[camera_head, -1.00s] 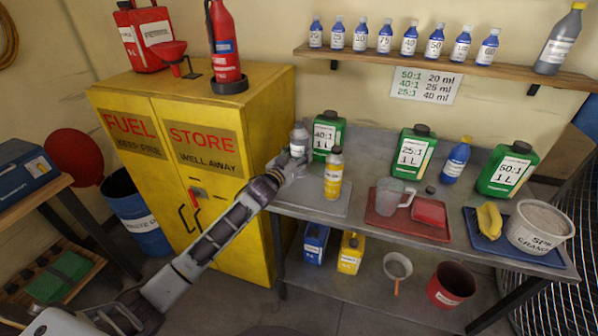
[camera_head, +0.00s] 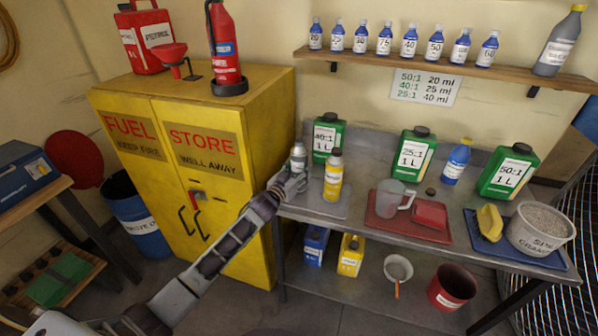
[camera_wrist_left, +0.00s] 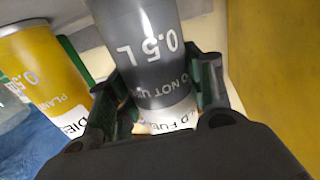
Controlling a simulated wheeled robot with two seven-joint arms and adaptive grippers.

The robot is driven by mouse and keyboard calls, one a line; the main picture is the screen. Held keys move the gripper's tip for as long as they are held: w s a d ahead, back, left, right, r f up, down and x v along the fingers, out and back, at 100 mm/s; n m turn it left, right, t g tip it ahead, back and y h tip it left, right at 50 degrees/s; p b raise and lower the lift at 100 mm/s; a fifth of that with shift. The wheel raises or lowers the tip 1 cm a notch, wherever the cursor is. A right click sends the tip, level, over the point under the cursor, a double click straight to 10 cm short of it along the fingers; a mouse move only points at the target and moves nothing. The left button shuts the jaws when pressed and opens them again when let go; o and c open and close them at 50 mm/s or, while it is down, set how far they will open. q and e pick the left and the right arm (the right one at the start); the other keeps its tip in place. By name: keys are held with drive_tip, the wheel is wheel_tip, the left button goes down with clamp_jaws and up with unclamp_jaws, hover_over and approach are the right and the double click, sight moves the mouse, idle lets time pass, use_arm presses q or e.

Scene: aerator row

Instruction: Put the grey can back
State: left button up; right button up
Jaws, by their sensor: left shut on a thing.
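The grey can (camera_head: 298,156) is at the left end of the metal bench, beside a yellow bottle (camera_head: 333,178). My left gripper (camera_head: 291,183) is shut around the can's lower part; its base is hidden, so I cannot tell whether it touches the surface. In the left wrist view the can (camera_wrist_left: 150,45), marked 0.5 L, sits between the two fingers of the gripper (camera_wrist_left: 155,110). The yellow bottle (camera_wrist_left: 40,70) shows to its left, apart from it. A pale grey tray (camera_head: 325,208) lies under the yellow bottle. My right gripper is not in view.
The green 40:1 jug (camera_head: 327,138) stands just behind the can. The yellow fuel cabinet (camera_head: 265,130) is close on the left. A red tray (camera_head: 385,225) with a clear jug (camera_head: 390,198) lies to the right. A wall shelf (camera_head: 430,60) holds several small bottles.

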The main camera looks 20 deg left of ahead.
sight(295, 176)
use_arm(q)
drive_tip(key=shift+s+f, duration=0.15)
drive_tip(key=shift+f, duration=0.6)
drive_tip(key=shift+s+f+b, duration=0.1)
drive_tip(key=shift+f+b, duration=0.1)
drive_tip(key=shift+b, duration=0.1)
drive_tip(key=o, duration=1.1)
drive_tip(key=shift+d+f, duration=0.1)
drive_tip(key=shift+f, duration=0.1)
drive_tip(key=shift+r, duration=0.1)
drive_tip(key=shift+r+p, duration=0.35)
drive_tip(key=shift+r, duration=0.15)
drive_tip(key=shift+s+f, duration=0.1)
drive_tip(key=shift+s, duration=0.1)
drive_tip(key=shift+s+a+r, duration=0.15)
drive_tip(key=shift+s+a, duration=0.05)
drive_tip(key=shift+s, duration=0.35)
drive_tip(key=shift+s+a+r, duration=0.15)
drive_tip(key=shift+s+a, duration=0.05)
drive_tip(key=shift+s, duration=0.35)
drive_tip(key=shift+r+b+v, duration=0.15)
drive_tip(key=shift+v, duration=2.05)
drive_tip(key=shift+r+b+v, duration=0.1)
drive_tip(key=shift+b+v, duration=0.05)
drive_tip(key=shift+v, duration=2.1)
